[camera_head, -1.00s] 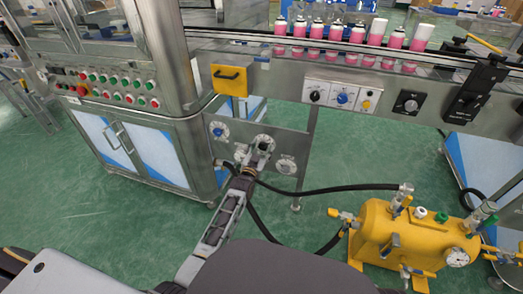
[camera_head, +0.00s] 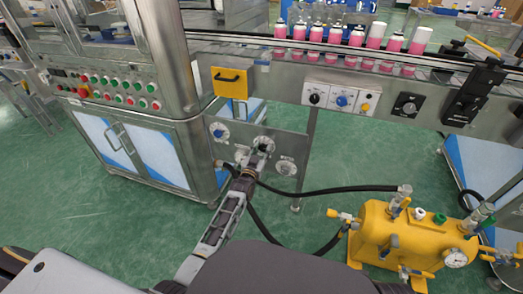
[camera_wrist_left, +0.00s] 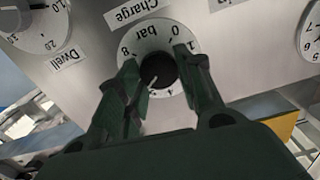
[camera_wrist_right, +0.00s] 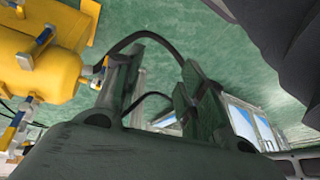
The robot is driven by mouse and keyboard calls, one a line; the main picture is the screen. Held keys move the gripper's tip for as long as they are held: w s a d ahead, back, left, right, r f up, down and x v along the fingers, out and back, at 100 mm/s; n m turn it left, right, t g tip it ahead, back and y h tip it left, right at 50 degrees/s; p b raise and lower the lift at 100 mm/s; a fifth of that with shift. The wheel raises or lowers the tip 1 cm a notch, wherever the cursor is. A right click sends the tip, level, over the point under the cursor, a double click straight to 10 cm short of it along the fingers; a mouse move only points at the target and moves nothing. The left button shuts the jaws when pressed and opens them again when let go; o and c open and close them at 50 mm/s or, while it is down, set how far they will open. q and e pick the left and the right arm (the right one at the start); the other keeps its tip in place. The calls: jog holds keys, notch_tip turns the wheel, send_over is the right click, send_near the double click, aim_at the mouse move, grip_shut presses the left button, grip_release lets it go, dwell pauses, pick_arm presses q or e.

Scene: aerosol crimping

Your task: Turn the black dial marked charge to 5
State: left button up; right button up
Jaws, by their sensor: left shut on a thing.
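The black charge dial (camera_wrist_left: 158,70) sits on a round white scale plate (camera_wrist_left: 152,32) marked bar, under a Charge label (camera_wrist_left: 130,11), which appears upside down in the left wrist view. My left gripper (camera_wrist_left: 160,78) is shut on the dial, one finger on each side. The dial's white mark points down and left, just past the 4 on the side toward 8. The left finger hides part of the scale, so I cannot read the exact value. In the head view my left gripper (camera_head: 259,158) covers most of this dial. My right gripper (camera_wrist_right: 158,85) is open and empty.
The Dwell dial (camera_wrist_left: 36,25) and another dial (camera_wrist_left: 312,38) flank the charge dial closely. A yellow tank (camera_head: 400,233) with hoses stands to the right on the green floor. Pink cans (camera_head: 356,37) stand on the conveyor above the panel.

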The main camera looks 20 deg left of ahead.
pick_arm(q)
jog(key=shift+r+n+p, duration=0.1)
jog(key=shift+n+p, duration=0.45)
jog(key=shift+n, duration=0.25)
jog(key=shift+a+n+p, duration=0.1)
jog(key=shift+n+p, duration=0.6)
jog(key=shift+n, duration=0.8)
pick_arm(e)
jog(key=shift+s+d+f+g+h, duration=0.15)
jog(key=shift+s+d+g+h, duration=0.15)
jog(key=shift+d+g, duration=0.3)
pick_arm(q)
jog(key=o, duration=1)
jog(key=shift+o, duration=0.2)
jog(key=shift+s, duration=0.15)
jog(key=s, duration=1.1)
jog(key=shift+s+a, duration=0.2)
jog(key=shift+s, duration=0.15)
